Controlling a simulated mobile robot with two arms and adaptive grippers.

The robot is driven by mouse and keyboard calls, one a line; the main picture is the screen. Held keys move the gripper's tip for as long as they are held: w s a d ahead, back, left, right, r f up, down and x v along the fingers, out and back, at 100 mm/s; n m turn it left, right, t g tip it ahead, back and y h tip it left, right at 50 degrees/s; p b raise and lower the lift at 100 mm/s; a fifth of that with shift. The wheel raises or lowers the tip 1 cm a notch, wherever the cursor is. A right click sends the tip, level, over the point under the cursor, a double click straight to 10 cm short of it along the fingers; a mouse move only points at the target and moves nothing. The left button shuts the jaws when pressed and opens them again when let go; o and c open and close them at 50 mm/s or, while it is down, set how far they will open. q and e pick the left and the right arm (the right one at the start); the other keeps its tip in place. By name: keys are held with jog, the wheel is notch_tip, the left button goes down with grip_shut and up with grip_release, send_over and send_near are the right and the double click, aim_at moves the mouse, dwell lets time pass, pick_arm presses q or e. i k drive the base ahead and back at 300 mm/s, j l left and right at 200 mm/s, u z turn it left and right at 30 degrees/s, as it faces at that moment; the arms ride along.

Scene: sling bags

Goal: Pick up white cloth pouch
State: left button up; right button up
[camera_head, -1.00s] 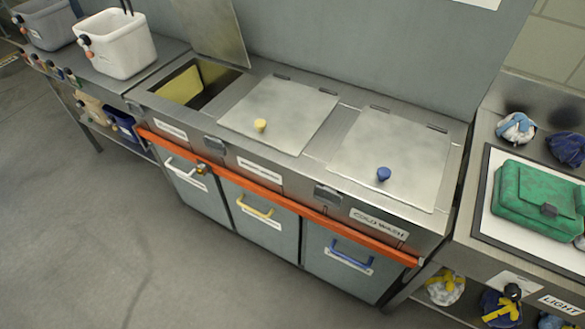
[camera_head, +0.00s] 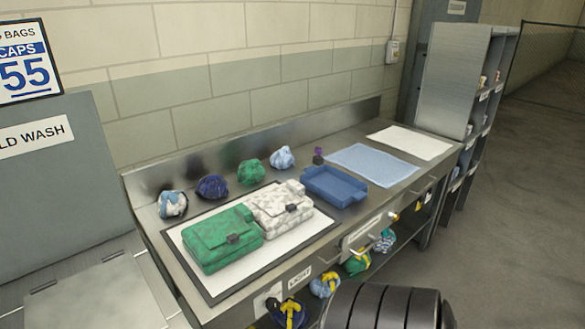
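A white, grey-speckled pouch (camera_head: 281,208) lies on a white mat with a dark border (camera_head: 207,283) on the steel counter. It touches or nearly touches a green pouch (camera_head: 222,238) on its left. A small white and blue cloth bundle (camera_head: 172,205) sits behind the mat at the left. I cannot tell for sure which of the white items the task names; the speckled one is the largest. Neither of my grippers shows in the head view.
Dark blue (camera_head: 212,187), green (camera_head: 250,172) and pale blue (camera_head: 282,158) bundles line the back. A blue tray (camera_head: 334,186), light blue cloth (camera_head: 373,164) and white sheet (camera_head: 410,142) lie to the right. Bundles with yellow straps fill the lower shelf. A shelving unit (camera_head: 452,85) stands far right.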

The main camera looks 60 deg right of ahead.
aim_at(272, 228)
jog(key=z, duration=1.95)
